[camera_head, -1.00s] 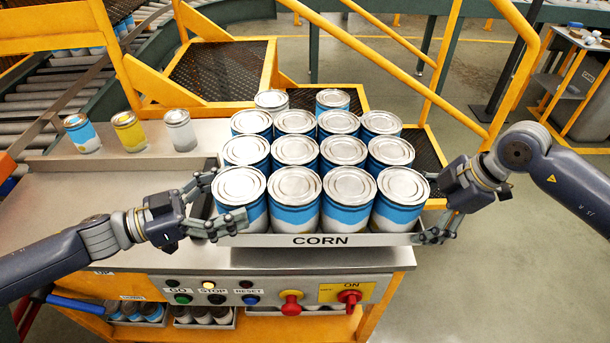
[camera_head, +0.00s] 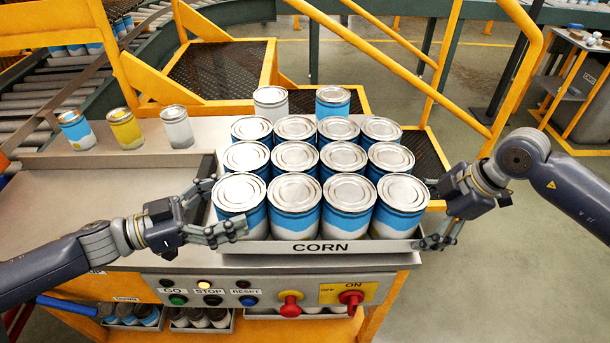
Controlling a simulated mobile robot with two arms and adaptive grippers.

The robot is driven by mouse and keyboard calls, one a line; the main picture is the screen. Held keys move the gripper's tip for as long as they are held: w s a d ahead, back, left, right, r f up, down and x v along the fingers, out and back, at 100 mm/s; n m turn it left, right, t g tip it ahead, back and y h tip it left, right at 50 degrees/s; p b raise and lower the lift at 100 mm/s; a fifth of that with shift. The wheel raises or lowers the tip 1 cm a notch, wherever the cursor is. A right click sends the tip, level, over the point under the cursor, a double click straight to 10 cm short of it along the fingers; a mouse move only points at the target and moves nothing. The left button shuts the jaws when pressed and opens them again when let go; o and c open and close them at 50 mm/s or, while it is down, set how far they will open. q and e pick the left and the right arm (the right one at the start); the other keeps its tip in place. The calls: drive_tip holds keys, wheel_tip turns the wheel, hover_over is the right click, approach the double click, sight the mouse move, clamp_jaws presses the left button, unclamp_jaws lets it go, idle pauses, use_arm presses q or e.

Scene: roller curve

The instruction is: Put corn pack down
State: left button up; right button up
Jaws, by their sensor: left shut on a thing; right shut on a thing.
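The corn pack is a shallow metal tray (camera_head: 385,246) labelled CORN, filled with several blue-and-white cans (camera_head: 349,205) standing upright in rows. It is over the right part of the workbench. My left gripper (camera_head: 222,215) is shut on the tray's left side, beside the front left can. My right gripper (camera_head: 432,215) is shut on the tray's right side, close to the front right can. The tray looks level. Whether its underside touches the bench is hidden.
Three loose cans, blue (camera_head: 76,130), yellow (camera_head: 126,128) and white (camera_head: 177,126), stand on the back ledge. Two more cans (camera_head: 271,103) stand behind the pack. A control panel (camera_head: 270,294) with buttons and knobs is in front. A yellow railing (camera_head: 515,85) rises at right. Bare bench (camera_head: 95,192) shows at left.

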use_arm(q)
drive_tip(key=shift+d+f+b, duration=0.25)
drive_tip(key=shift+b, duration=0.25)
use_arm(e)
drive_tip(key=shift+a+f, duration=0.4)
drive_tip(key=shift+a, duration=0.15)
use_arm(q)
drive_tip(key=o, duration=1.9)
drive_tip(key=shift+s+f, duration=0.1)
drive_tip(key=shift+f, duration=0.1)
use_arm(e)
drive_tip(key=o, duration=1.9)
drive_tip(key=shift+s+f, duration=0.1)
drive_tip(key=shift+s, duration=0.05)
use_arm(q)
drive_tip(key=shift+o, duration=0.7)
use_arm(e)
drive_tip(key=shift+o, duration=1)
drive_tip(key=shift+d, duration=0.1)
use_arm(q)
drive_tip(key=shift+s+a, duration=0.2)
use_arm(e)
drive_tip(key=shift+s, duration=0.2)
use_arm(q)
drive_tip(key=shift+w+a, duration=0.15)
use_arm(e)
drive_tip(key=shift+w+d, duration=0.15)
